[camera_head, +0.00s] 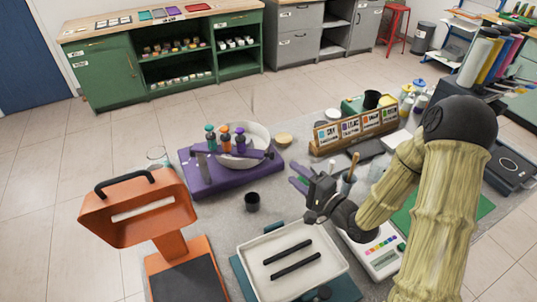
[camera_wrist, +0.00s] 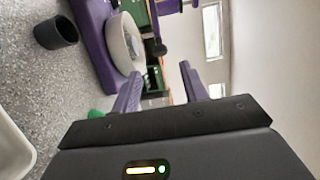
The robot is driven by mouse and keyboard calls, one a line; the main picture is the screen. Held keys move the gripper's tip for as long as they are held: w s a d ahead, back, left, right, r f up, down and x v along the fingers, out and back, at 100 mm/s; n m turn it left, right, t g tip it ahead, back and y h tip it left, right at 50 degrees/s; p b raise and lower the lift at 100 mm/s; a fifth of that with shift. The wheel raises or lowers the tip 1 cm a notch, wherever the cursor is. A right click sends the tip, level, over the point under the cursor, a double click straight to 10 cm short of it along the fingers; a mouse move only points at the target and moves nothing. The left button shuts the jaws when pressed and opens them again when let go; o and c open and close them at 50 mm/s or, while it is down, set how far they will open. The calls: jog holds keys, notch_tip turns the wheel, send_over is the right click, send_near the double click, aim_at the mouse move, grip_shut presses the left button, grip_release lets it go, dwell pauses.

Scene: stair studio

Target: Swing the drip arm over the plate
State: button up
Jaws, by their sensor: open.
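A purple drip stand with a flat base (camera_head: 208,181) sits on the grey table left of centre. A round white plate (camera_head: 256,133) stands on it. The purple drip arm (camera_head: 262,153) runs left to right along the plate's near side, and several teal, orange and purple bottles (camera_head: 225,137) stand along it. My gripper (camera_head: 293,174) is open and empty, right of the stand and apart from it. In the wrist view the purple fingers of my gripper (camera_wrist: 158,85) are spread. The plate (camera_wrist: 122,48) shows beyond them, with a purple bar and black knob (camera_wrist: 160,48).
A black cup (camera_head: 252,202) stands in front of the stand. A white tray (camera_head: 287,237) with two black bars and an orange device (camera_head: 138,207) are nearer. A wooden label rack (camera_head: 360,130) stands behind right. A small scale with coloured keys (camera_head: 380,251) sits right.

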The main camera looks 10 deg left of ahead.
jog(key=p+x, duration=0.2)
jog(key=x, duration=1)
jog(key=shift+w, duration=0.15)
grip_shut()
